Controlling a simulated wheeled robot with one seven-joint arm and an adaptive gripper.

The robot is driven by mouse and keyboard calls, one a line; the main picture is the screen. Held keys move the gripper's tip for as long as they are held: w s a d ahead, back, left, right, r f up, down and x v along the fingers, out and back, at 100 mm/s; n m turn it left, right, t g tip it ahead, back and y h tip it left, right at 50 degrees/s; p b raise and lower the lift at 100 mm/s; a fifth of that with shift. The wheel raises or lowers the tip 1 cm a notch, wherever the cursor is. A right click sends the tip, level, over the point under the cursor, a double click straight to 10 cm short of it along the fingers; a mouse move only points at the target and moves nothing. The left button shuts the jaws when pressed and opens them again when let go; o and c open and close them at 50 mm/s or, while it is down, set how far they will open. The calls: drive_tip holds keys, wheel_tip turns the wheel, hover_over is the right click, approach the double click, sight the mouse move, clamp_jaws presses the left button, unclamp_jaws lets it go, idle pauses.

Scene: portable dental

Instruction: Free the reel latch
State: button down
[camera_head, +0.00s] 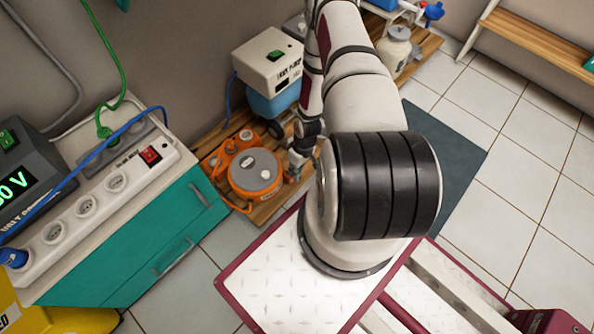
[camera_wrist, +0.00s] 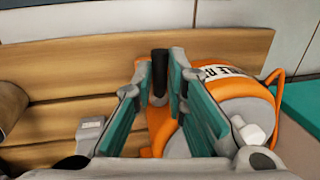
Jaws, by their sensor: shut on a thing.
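The orange cable reel (camera_head: 240,190) with a grey round face lies on the wooden slatted platform beside the teal cabinet. In the wrist view the reel (camera_wrist: 232,84) is at right, with a printed label and a white knob (camera_wrist: 251,133). My gripper (camera_head: 294,174) is at the reel's right side in the head view. In the wrist view my gripper (camera_wrist: 160,66) has its teal-padded fingers on both sides of an upright black latch lever (camera_wrist: 159,74) at the reel's orange frame, and is shut on it. The lever's lower part is hidden.
The wooden platform (camera_wrist: 70,60) is bare behind the fingers. A small grey labelled block (camera_wrist: 90,133) lies left of them. A white-topped pump box (camera_head: 268,58) stands behind the reel, and the teal cabinet (camera_head: 170,230) with a power strip stands left.

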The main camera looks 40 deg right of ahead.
drive_tip(key=c, duration=1.6)
unclamp_jaws()
wheel_tip(320, 180, up, 12)
drive_tip(key=d, duration=0.2)
drive_tip(key=shift+d, duration=0.2)
drive_tip(key=shift+f, duration=0.15)
